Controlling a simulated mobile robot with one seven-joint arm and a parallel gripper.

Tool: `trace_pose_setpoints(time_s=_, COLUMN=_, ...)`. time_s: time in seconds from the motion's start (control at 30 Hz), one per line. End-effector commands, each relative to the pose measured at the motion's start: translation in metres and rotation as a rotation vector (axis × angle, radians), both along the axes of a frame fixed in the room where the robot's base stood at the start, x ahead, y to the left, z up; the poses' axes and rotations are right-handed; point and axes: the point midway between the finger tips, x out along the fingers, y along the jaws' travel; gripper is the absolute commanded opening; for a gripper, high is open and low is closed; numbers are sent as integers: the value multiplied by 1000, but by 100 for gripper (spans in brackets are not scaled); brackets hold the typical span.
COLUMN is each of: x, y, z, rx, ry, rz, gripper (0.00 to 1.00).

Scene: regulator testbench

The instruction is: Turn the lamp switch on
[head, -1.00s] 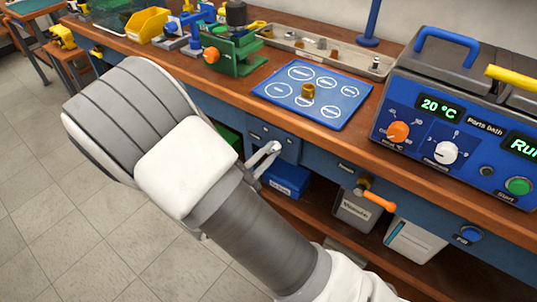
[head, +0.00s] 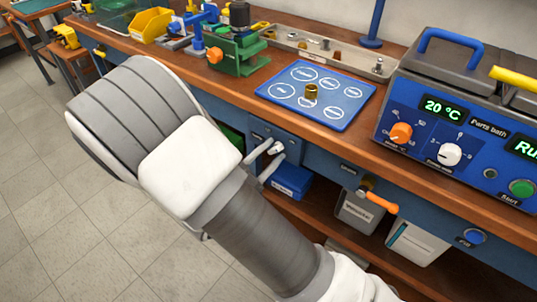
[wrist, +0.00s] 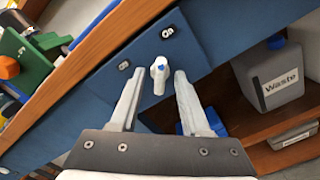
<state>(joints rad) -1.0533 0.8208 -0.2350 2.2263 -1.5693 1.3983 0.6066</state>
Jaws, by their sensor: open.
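The wooden bench edge (wrist: 75,85) runs just above the panel. Below are a grey Waste container (wrist: 270,75) and a blue bin (head: 291,181) on a shelf. An orange-handled valve (head: 378,201) sticks out to the right. A blue mat (head: 340,105) lies on top.

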Motion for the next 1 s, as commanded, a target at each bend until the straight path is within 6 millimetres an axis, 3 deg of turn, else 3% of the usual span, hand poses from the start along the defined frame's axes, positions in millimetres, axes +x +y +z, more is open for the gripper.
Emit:
trace_pose_setpoints(time_s=0.23, x=-17, y=14, z=2, rx=1, ry=1, rz=3, gripper=46)
trace_pose_setpoints(time_s=0.7, x=-105, y=83, z=1, rx=0, ry=0, rz=4, gripper=46)
trace_pose_setpoints(time_s=1.0, x=-135, y=105, z=0, rx=0, ry=0, rz=1, gripper=46)
